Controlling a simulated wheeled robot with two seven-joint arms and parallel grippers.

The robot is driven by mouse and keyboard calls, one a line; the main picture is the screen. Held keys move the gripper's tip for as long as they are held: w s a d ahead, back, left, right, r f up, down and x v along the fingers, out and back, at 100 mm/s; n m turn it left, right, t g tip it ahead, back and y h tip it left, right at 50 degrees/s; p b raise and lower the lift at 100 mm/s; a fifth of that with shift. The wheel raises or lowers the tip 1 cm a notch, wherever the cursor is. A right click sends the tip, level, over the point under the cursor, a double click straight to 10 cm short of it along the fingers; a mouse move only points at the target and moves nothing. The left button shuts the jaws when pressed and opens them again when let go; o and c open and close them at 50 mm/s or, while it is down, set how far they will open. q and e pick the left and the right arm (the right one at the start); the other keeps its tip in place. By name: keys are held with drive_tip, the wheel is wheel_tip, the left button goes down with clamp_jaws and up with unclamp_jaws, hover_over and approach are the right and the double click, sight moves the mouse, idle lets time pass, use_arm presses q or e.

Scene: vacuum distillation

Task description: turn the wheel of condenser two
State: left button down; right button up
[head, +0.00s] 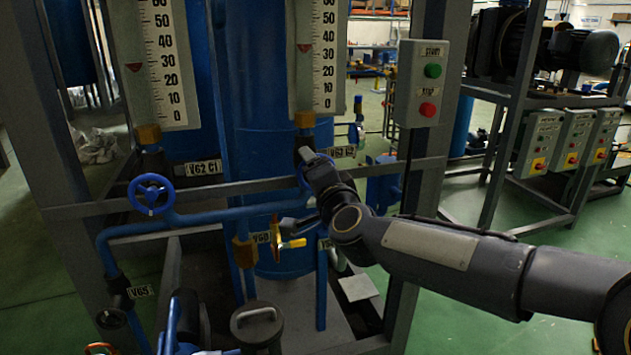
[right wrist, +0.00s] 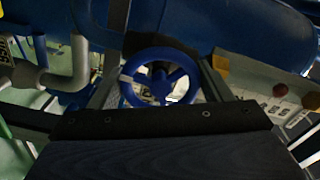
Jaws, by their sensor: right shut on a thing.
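The blue handwheel of condenser two (right wrist: 161,86), with its spokes and hub, shows in the middle of the right wrist view. In the head view it is mostly hidden behind my right gripper, beside the "V63 C2" label (head: 342,152) and below the right-hand scale (head: 326,60). My right gripper (head: 308,166) reaches in from the right and is shut on this wheel, with a finger at either side of it in the wrist view. My left gripper is in neither view.
Another blue handwheel (head: 151,194) by the "V62 C1" label stands to the left. A yellow-handled valve (head: 290,243) is below my right gripper. A grey start/stop box (head: 420,84) is on the right post. A grey rail crosses behind the wheels.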

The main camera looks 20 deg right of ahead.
drive_tip(key=shift+m+b, duration=0.45)
drive_tip(key=shift+m, duration=0.75)
drive_tip(key=o, duration=1)
drive_tip(key=s+p, duration=0.1)
drive_tip(key=s, duration=0.7)
drive_tip(key=shift+d, duration=0.15)
